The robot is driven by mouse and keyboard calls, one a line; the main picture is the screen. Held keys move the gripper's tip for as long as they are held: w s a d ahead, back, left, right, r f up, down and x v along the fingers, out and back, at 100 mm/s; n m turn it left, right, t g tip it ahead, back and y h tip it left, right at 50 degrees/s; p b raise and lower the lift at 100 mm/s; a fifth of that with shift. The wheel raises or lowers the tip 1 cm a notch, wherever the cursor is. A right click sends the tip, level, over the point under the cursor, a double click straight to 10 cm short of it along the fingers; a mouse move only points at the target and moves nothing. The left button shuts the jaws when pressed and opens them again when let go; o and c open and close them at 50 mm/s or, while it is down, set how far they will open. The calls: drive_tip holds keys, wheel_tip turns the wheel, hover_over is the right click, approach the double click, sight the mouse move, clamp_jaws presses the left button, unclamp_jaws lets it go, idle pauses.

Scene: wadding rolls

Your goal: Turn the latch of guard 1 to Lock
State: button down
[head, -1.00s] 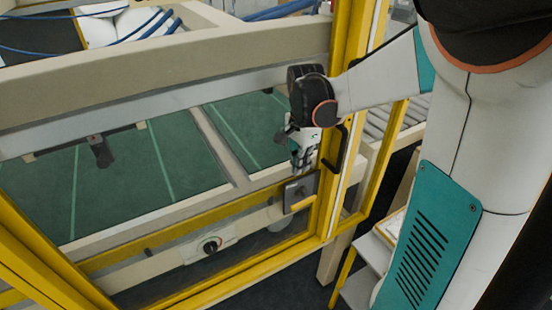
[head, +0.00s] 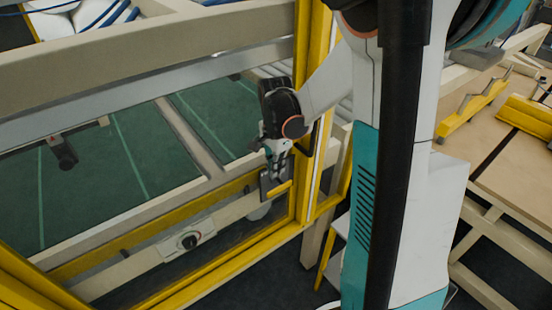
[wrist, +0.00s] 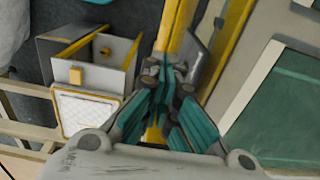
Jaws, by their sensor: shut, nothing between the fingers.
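Guard 1 appears to be the yellow-framed guard (head: 302,180) in front of the green-surfaced machine. Its latch is a dark plate with a yellow lever (head: 280,190) near the right post. I cannot read any Lock marking. My gripper (head: 277,178) is shut and empty, fingers pointing down in front of the latch plate and partly covering it. I cannot tell whether the fingertips touch the lever. In the wrist view the closed teal fingers (wrist: 165,80) lie over the yellow post (wrist: 176,25), with part of a grey plate (wrist: 195,52) to their right.
A pale panel with a dark round knob (head: 187,241) is on the lower beam, left of the latch. A grey open box (wrist: 100,55) stands beside the frame in the wrist view. A wooden bench with yellow parts (head: 510,120) is at the right.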

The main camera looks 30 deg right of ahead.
sight(267, 197)
wheel_tip(267, 197, down, 7)
drive_tip(key=shift+r+b, duration=0.2)
drive_tip(key=shift+b, duration=0.3)
drive_tip(key=shift+a+f+h+b, duration=0.3)
drive_tip(key=shift+h+b, duration=0.4)
drive_tip(key=shift+b, duration=0.05)
drive_tip(key=h+b, duration=0.1)
drive_tip(key=a+f+h+b, duration=0.1)
drive_tip(key=h+b, duration=0.1)
drive_tip(key=shift+f, duration=0.3)
drive_tip(key=h+b, duration=0.1)
drive_tip(key=b, duration=0.1)
drive_tip(key=f+h+b, duration=0.1)
drive_tip(key=h+b, duration=0.1)
drive_tip(key=f+h+b, duration=0.1)
drive_tip(key=b, duration=0.1)
drive_tip(key=shift+a+f+h, duration=0.1)
drive_tip(key=shift+a+h, duration=0.2)
drive_tip(key=shift+s+d+f+b, duration=0.15)
drive_tip(key=shift+f+b, duration=0.3)
drive_tip(key=shift+b, duration=0.5)
drive_tip(key=shift+f+b, duration=0.4)
drive_tip(key=shift+b, duration=0.05)
drive_tip(key=shift+d+f+b, duration=0.35)
drive_tip(key=shift+f+b, duration=0.4)
drive_tip(key=shift+b, duration=0.05)
drive_tip(key=shift+d+f, duration=0.1)
drive_tip(key=shift+d, duration=0.05)
